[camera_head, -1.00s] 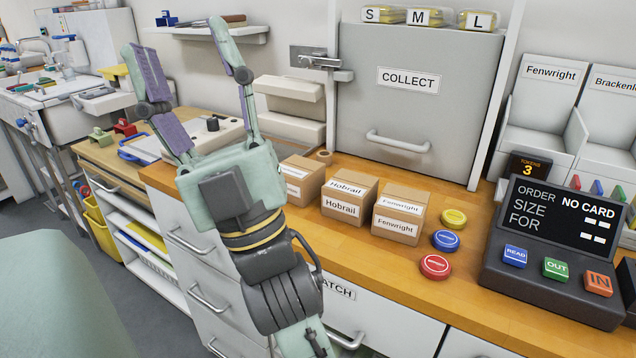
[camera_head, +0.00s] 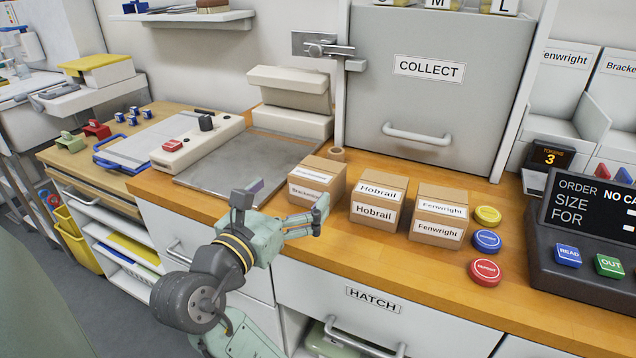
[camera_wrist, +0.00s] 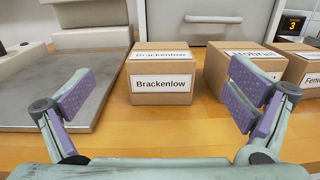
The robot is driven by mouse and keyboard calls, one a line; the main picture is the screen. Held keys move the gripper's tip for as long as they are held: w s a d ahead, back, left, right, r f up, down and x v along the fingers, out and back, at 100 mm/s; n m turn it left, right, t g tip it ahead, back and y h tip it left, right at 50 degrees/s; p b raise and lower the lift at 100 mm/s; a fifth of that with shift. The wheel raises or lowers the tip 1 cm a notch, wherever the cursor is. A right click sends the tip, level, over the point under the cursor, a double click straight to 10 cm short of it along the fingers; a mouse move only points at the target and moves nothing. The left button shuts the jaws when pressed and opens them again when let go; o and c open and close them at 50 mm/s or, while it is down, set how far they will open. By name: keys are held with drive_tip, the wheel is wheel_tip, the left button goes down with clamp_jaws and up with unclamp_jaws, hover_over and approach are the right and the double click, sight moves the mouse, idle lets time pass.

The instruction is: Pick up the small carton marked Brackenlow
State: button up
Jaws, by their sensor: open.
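The small carton marked Brackenlow (camera_head: 316,185) stands upright on the wooden counter, leftmost in a row of three cardboard cartons. In the wrist view the same carton (camera_wrist: 161,77) is ahead, near the middle between my fingers, its label facing me. My gripper (camera_head: 290,203) is low in front of the carton in the head view, and there it overlaps the carton's lower part. In the wrist view my gripper (camera_wrist: 160,100) is open and empty, with its purple-padded fingers spread wide.
The Hobrail carton (camera_head: 376,203) stands close to the right, then the Fenwright carton (camera_head: 439,217). Yellow, blue and red buttons (camera_head: 486,272) lie beyond. A grey metal plate (camera_head: 228,165) lies left of the Brackenlow carton. The COLLECT door (camera_head: 430,110) stands behind.

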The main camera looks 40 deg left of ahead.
sight(318, 168)
drive_tip(key=x, duration=0.4)
drive_tip(key=shift+w+f+p, duration=0.1)
drive_tip(key=shift+w+p, duration=0.2)
drive_tip(key=shift+w, duration=0.15)
drive_tip(key=shift+f+p+x, duration=0.2)
drive_tip(key=shift+p+x, duration=0.15)
drive_tip(key=shift+x, duration=1.1)
drive_tip(key=shift+f+p+x, duration=0.2)
drive_tip(key=shift+p+x, duration=0.1)
drive_tip(key=shift+x, duration=1.1)
drive_tip(key=shift+c, duration=0.5)
drive_tip(key=c, duration=1.3)
drive_tip(key=shift+r, duration=0.1)
